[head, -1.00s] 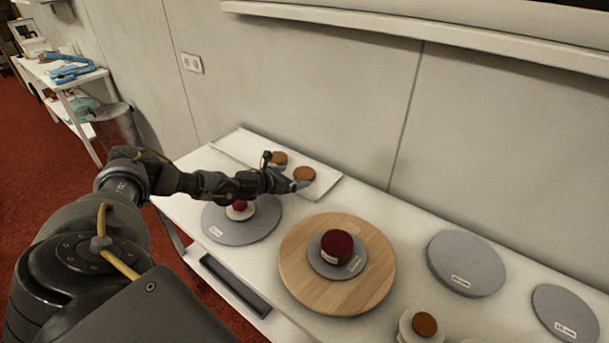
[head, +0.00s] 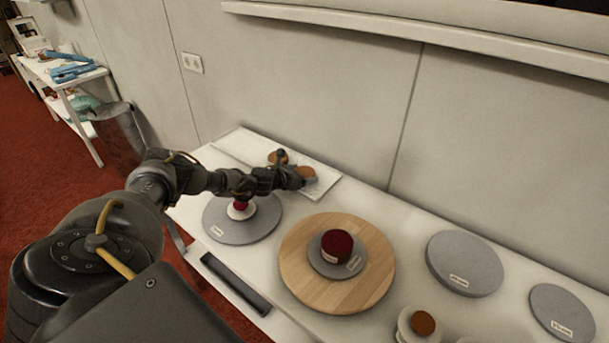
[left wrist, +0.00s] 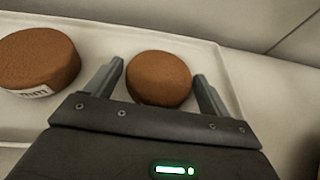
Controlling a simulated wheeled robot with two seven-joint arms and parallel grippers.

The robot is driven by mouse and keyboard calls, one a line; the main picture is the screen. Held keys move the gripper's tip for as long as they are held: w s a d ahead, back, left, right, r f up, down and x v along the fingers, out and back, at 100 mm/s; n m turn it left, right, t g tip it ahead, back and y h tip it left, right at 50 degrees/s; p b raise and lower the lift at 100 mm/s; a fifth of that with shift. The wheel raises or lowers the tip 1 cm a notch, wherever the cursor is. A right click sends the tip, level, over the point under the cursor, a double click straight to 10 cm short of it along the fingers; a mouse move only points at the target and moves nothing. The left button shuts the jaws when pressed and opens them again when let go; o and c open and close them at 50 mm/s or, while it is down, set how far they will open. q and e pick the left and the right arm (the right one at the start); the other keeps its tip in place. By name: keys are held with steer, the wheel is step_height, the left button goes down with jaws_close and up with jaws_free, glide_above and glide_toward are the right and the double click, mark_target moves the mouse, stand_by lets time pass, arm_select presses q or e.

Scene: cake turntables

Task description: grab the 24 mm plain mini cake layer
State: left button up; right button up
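Two plain brown mini cake layers lie on the white tray at the back left of the table. One layer (left wrist: 159,78) sits between the open fingers of my left gripper (left wrist: 158,82) in the left wrist view, with a small gap to each finger; in the head view this layer (head: 306,171) is partly hidden by the gripper (head: 300,180). The other layer (left wrist: 38,60), with a white label whose text I cannot read surely, is left of the fingers; it also shows in the head view (head: 277,156). My right gripper is not in view.
The white tray (head: 325,184) lies by the wall. A grey turntable (head: 232,229) with a small red-topped stack is under my left arm. A wooden turntable (head: 300,272) bears a dark red cake. Grey discs (head: 464,262) (head: 562,312) lie to the right.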

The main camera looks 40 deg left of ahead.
arm_select(q)
steer(key=c, duration=0.7)
steer(key=shift+o, duration=0.2)
